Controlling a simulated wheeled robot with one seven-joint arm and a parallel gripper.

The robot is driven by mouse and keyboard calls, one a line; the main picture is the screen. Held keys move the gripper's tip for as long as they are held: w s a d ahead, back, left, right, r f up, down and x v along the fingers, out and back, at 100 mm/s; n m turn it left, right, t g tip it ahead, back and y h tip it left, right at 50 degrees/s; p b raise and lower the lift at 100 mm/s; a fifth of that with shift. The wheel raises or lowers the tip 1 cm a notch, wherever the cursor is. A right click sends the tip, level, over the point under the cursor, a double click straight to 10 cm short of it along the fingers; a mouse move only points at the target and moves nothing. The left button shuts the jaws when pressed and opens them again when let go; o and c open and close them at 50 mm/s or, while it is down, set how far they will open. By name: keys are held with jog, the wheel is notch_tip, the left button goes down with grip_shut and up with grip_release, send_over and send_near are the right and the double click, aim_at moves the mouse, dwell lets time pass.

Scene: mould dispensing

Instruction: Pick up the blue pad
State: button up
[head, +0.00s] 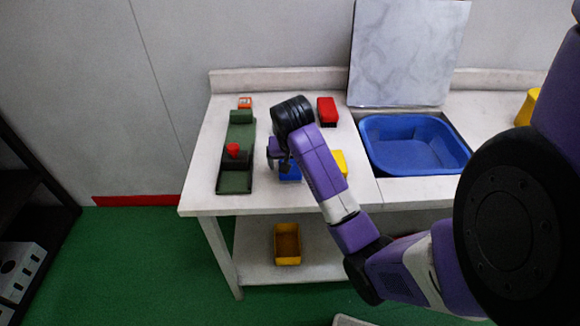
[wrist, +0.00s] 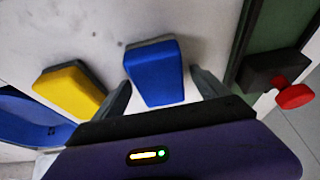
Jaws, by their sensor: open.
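The blue pad (wrist: 155,74) lies on the white table in the wrist view, between the two fingers of my gripper (wrist: 160,95). The fingers are open, one on each side of the pad, and I see gaps between them and it. In the head view my gripper (head: 283,162) hangs over the table, and part of the blue pad (head: 290,173) shows just below it. My arm hides the rest of the pad there.
A yellow pad (head: 339,162) and a red pad (head: 327,111) lie nearby. A green fixture (head: 236,180) with a red knob (head: 233,150) stands to the left. A blue basin (head: 415,143) is at right. A yellow bin (head: 287,243) sits on the lower shelf.

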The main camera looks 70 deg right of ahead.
jog(key=shift+f, duration=0.25)
dwell(0.3)
jog(key=c, duration=1.5)
jog(key=shift+r, duration=0.1)
